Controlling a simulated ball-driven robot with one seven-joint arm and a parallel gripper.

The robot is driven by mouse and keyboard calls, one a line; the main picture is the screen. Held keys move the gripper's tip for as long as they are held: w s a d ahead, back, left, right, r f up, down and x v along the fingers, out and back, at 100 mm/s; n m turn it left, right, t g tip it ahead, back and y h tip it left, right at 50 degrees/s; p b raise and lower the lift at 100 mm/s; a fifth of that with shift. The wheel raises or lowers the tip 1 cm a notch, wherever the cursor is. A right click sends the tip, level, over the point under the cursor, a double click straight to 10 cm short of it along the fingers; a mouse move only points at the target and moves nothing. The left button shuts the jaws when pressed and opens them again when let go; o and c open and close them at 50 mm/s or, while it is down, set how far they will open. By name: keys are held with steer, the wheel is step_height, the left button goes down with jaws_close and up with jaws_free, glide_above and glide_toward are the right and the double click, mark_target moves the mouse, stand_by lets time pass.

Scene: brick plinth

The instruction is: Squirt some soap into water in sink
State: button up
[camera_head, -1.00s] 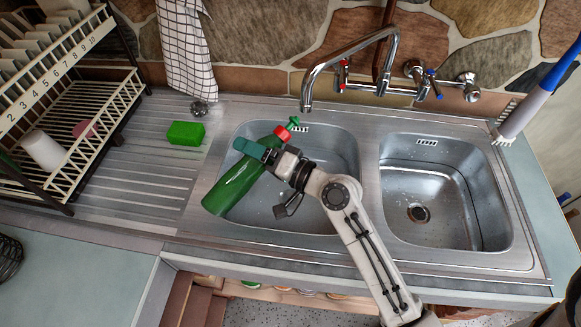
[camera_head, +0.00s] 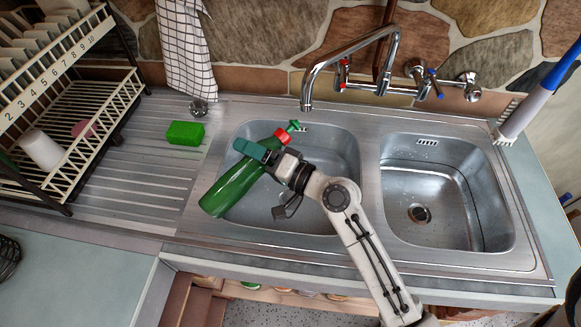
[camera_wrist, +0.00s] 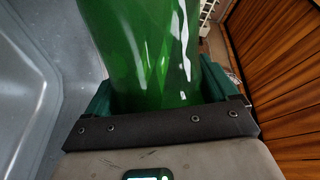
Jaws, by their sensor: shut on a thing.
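My gripper (camera_head: 258,152) is shut around the upper body of a green soap bottle (camera_head: 229,189) with a red collar and green pump nozzle. The bottle is tilted, its base to the lower left and its nozzle to the upper right, over the left sink basin (camera_head: 330,213). In the wrist view the green bottle (camera_wrist: 145,50) fills the space between the dark green fingers. The tap (camera_head: 308,92) has its spout above the back of the left basin. I cannot tell whether that basin holds water.
A green sponge (camera_head: 185,133) lies on the ribbed drainboard (camera_head: 140,185). A dish rack (camera_head: 75,160) with cups stands at the left. The right basin (camera_head: 425,180) is empty of objects. A blue-handled brush (camera_head: 525,112) is at the right.

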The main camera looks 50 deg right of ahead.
mark_target(252, 166)
steer(key=shift+a+f+m+t+b, duration=0.2)
steer(key=shift+f+m+b, duration=0.3)
steer(key=shift+f+b, duration=0.35)
steer(key=shift+a+f+m+t+b, duration=0.1)
steer(key=shift+a+f+m+b, duration=0.15)
steer(key=shift+f+m+b, duration=0.4)
stand_by(1.4)
steer(key=shift+f+m+t+b, duration=0.3)
steer(key=shift+f+m+b, duration=0.45)
steer(key=shift+b, duration=0.5)
stand_by(1.3)
